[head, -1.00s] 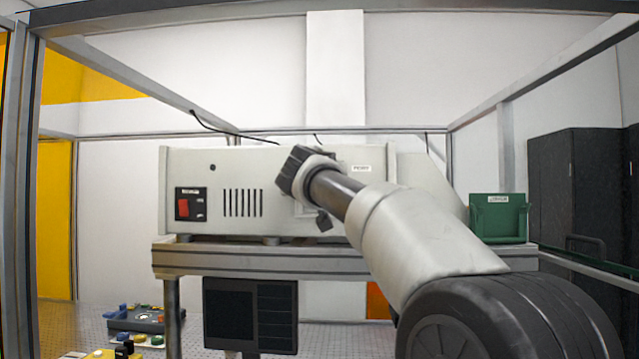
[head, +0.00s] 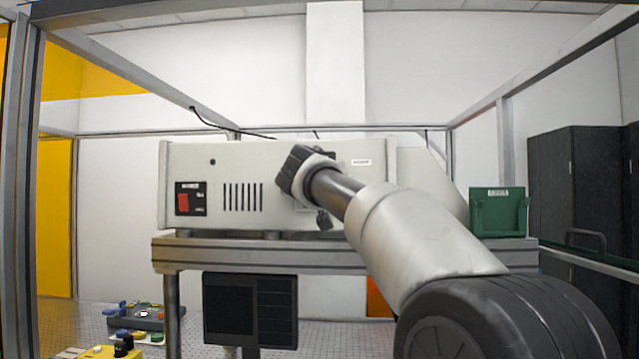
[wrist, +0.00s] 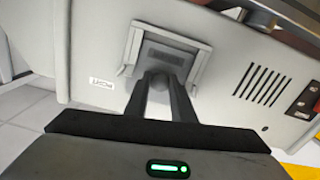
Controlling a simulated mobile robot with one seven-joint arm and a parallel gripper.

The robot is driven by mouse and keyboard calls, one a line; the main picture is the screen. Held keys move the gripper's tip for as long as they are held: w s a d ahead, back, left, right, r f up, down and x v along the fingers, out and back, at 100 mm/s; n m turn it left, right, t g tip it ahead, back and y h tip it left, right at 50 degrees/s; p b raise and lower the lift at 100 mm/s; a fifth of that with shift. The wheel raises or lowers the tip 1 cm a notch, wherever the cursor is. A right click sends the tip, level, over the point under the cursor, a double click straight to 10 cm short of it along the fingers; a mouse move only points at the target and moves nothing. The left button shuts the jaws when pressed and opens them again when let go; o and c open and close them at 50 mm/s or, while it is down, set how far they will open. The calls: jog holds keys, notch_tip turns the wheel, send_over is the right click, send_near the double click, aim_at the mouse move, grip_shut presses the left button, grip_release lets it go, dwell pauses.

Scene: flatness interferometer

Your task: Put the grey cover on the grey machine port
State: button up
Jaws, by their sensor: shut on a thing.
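The grey machine (head: 240,160) stands on a bench, its front panel facing me. In the wrist view, my gripper (wrist: 165,78) points at this panel with its two dark fingers close together, shut on the grey cover (wrist: 168,52). The cover is at the panel, inside or over a pale raised frame (wrist: 136,45) that looks like the machine port. I cannot tell whether the cover touches the port or stands slightly off it. In the head view, my wrist and arm hide most of the cover and port.
The machine panel (wrist: 235,50) has vent slots and a red switch (head: 183,203) to the left in the head view. A green bin (head: 498,222) stands at the bench's right end. Metal frame posts enclose the area. Control boxes (head: 145,317) lie low at left.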

jog(key=shift+f+b, duration=0.5)
jog(key=shift+b, duration=0.05)
jog(key=o, duration=1)
jog(key=shift+o, duration=0.2)
jog(key=s+b, duration=0.5)
jog(key=s, duration=1.2)
jog(key=shift+s+r+b, duration=0.15)
jog(key=shift+s+b, duration=0.1)
jog(key=shift+b, duration=0.05)
